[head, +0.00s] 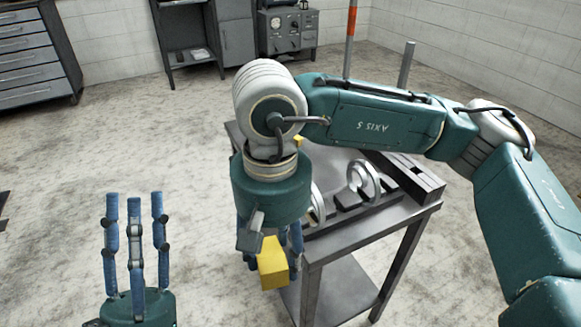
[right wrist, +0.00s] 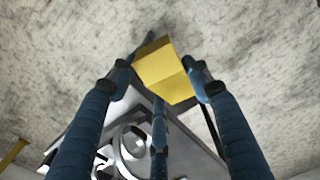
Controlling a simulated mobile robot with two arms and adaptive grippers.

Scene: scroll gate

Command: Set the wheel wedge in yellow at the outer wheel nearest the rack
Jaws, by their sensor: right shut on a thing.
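The yellow wedge (head: 272,264) is between the fingers of my right gripper (head: 270,248), which is shut on it. It hangs in the air beside the table's front left corner. In the right wrist view the wedge (right wrist: 163,72) sits at the fingertips (right wrist: 160,80). Two pale metal wheels (head: 363,181) (head: 317,206) stand on the table (head: 372,224); the left one is partly hidden behind my right gripper. My left gripper (head: 135,200) points up at the lower left, fingers apart, open and empty. I cannot tell which thing is the rack.
A dark slotted block (head: 405,177) lies along the table's right side, beside dark bars near the wheels. My right arm covers the table's back. A drawer cabinet (head: 35,55) and a grey bench unit (head: 285,30) stand far back.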

